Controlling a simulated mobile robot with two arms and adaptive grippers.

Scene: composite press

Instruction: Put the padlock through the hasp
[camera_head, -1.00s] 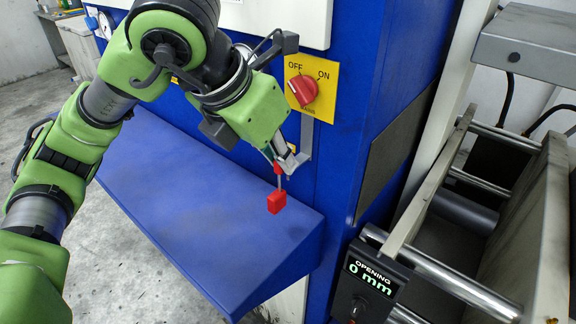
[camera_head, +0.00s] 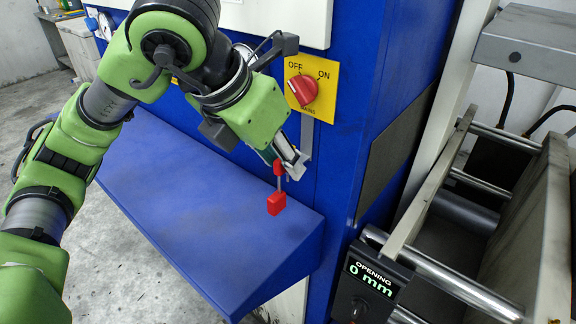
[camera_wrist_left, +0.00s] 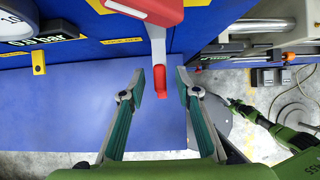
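The padlock has a red block body (camera_head: 276,203) and hangs upright over the blue shelf. A thin grey stem rises from it to a small red piece (camera_head: 278,168). A grey strip (camera_head: 306,135) comes down from the switch plate. I cannot tell whether the shackle goes through the hasp. My left gripper (camera_head: 289,162) is at the small red piece. In the left wrist view my left gripper (camera_wrist_left: 162,80) is open, with a red piece (camera_wrist_left: 161,86) between its fingertips, apparently apart from both. A green arm shows at the right there; its gripper is unclear.
A red rotary switch (camera_head: 304,89) sits on a yellow plate (camera_head: 330,85) on the blue cabinet. The sloping blue shelf (camera_head: 190,210) is bare. At the right stand metal rods and a display (camera_head: 368,280) reading 0 mm.

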